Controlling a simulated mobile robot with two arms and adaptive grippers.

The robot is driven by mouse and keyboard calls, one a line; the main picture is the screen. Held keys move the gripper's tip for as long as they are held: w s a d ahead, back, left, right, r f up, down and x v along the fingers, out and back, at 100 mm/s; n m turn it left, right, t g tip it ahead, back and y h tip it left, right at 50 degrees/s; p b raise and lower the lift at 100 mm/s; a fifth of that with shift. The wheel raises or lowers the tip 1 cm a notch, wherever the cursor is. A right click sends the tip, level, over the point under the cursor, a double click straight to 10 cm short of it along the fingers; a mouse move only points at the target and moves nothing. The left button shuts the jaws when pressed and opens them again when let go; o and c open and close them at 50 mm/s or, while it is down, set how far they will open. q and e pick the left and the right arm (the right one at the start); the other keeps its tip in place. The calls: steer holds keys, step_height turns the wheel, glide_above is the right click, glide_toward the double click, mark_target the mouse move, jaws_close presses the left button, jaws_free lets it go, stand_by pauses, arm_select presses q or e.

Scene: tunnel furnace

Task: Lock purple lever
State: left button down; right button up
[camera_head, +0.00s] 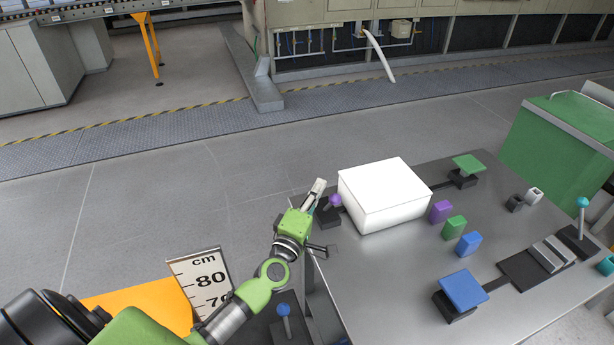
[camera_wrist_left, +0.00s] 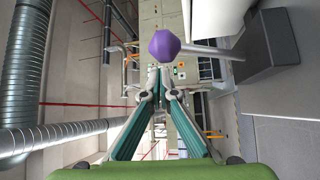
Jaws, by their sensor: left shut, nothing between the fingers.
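The purple lever (camera_head: 335,201) stands at the left edge of the metal table, beside the white box. In the left wrist view its faceted purple knob (camera_wrist_left: 164,46) sits on a pale rod that runs right to a dark base (camera_wrist_left: 268,45). My left gripper (camera_head: 318,188) is at the table's left edge, close beside the purple knob. Its fingers are shut with nothing between them. In the left wrist view the fingertips (camera_wrist_left: 158,76) meet just below the knob in the picture; I cannot tell whether they touch it. My right gripper does not show.
The white box (camera_head: 388,193) stands right of the lever. Purple (camera_head: 441,212), green (camera_head: 454,228) and blue (camera_head: 468,245) blocks lie on the table. A blue pad (camera_head: 462,290), a green pad (camera_head: 468,163) and a teal-knobbed lever (camera_head: 582,204) stand farther right.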

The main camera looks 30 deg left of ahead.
arm_select(q)
steer(key=shift+s+d+f, duration=0.3)
steer(key=shift+s+d, duration=0.25)
steer(key=shift+d, duration=0.05)
steer(key=shift+s+d+f, duration=0.3)
steer(key=shift+s+d, duration=0.25)
steer(key=shift+d, duration=0.05)
steer(key=shift+d+f, duration=0.1)
steer(key=shift+s, duration=0.15)
steer(key=s+f, duration=0.1)
steer(key=s, duration=1)
steer(key=shift+s+d, duration=0.35)
